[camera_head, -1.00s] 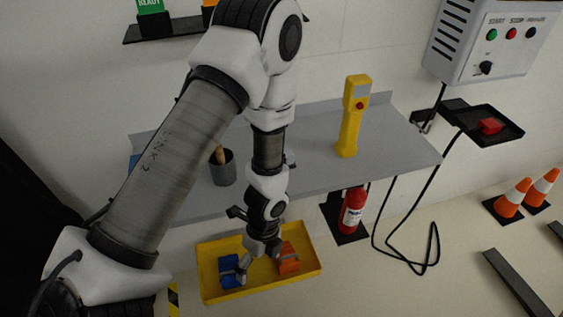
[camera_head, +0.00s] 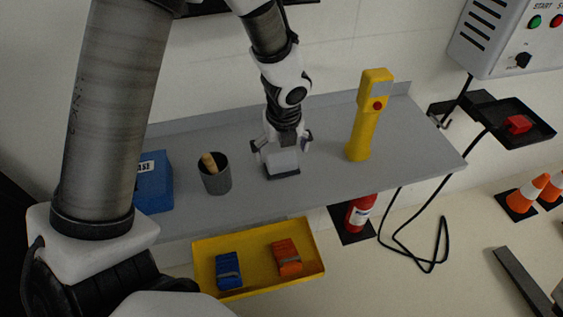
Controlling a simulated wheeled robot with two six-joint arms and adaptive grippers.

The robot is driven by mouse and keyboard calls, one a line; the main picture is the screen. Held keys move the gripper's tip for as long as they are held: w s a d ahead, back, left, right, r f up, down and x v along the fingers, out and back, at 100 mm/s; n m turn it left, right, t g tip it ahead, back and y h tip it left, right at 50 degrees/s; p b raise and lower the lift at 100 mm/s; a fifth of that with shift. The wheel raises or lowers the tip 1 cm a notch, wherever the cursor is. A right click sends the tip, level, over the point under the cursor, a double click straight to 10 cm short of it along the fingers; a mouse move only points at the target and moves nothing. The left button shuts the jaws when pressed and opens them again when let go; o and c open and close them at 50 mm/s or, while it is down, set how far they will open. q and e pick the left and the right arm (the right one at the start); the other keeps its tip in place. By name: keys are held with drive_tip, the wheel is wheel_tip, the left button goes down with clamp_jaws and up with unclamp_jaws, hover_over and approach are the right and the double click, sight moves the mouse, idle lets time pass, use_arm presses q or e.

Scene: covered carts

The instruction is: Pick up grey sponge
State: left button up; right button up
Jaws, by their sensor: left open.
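The grey sponge (camera_head: 283,165) is a small block with a light grey body and a dark lower edge. It is on the grey shelf (camera_head: 335,180), near its middle. My left gripper (camera_head: 282,147) is directly above it in the head view, pointing down. Its fingers are spread, one on each side of the block's upper part. I cannot tell whether they touch it. The gripper hides the block's top back part. My right gripper is not in view.
A grey cup (camera_head: 216,181) with a wooden handle and a blue box (camera_head: 153,185) stand left. A yellow handheld device (camera_head: 366,120) stands right. Below, a yellow tray (camera_head: 207,262) holds a blue block (camera_head: 228,270) and an orange block (camera_head: 286,258). A red extinguisher (camera_head: 361,212) is under the shelf.

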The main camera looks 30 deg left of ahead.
sight(282, 158)
use_arm(q)
drive_tip(key=f, duration=0.1)
drive_tip(key=w+f, duration=0.1)
drive_tip(key=f, duration=0.1)
drive_tip(key=w+a+f+b, duration=0.1)
drive_tip(key=f, duration=0.1)
drive_tip(key=shift+f, duration=0.1)
drive_tip(key=shift+s+r, duration=0.15)
drive_tip(key=shift+r, duration=0.1)
drive_tip(key=shift+s+d+r, duration=0.15)
drive_tip(key=shift+s, duration=0.05)
drive_tip(key=c, duration=1.3)
